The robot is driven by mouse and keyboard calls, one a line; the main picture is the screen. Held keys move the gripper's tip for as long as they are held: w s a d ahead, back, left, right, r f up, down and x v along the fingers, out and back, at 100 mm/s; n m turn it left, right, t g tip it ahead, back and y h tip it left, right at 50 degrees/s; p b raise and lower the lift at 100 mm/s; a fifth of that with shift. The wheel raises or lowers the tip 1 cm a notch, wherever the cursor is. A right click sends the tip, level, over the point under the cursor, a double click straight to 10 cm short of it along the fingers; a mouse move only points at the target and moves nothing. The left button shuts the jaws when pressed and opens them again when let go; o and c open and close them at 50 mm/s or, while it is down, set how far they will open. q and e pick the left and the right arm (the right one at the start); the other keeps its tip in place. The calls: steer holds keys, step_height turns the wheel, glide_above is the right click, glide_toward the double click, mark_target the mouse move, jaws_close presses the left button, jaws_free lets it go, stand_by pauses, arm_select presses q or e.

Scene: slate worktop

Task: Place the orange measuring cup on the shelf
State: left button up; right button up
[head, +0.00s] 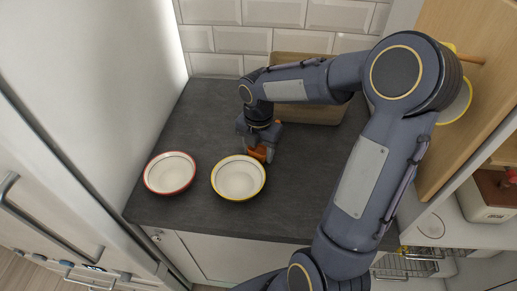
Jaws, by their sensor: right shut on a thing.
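My right gripper (259,143) is over the slate worktop, with its arm coming in from the lower right. It is shut on the orange measuring cup (258,154), which is mostly hidden by the fingers. The cup shows just behind the yellow-rimmed bowl; I cannot tell whether it touches the worktop. A wooden board (455,150) at the upper right looks like the shelf. My left gripper is not in view.
A red-rimmed bowl (170,173) and a yellow-rimmed bowl (238,178) stand on the worktop (290,205). A tan box (318,113) is at the back, partly behind my arm. Another yellow-rimmed dish (456,103) is on the wooden board, partly hidden. The worktop's right front is clear.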

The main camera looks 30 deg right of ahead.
steer(key=shift+f, duration=0.15)
steer(key=o, duration=1)
steer(key=shift+c, duration=0.2)
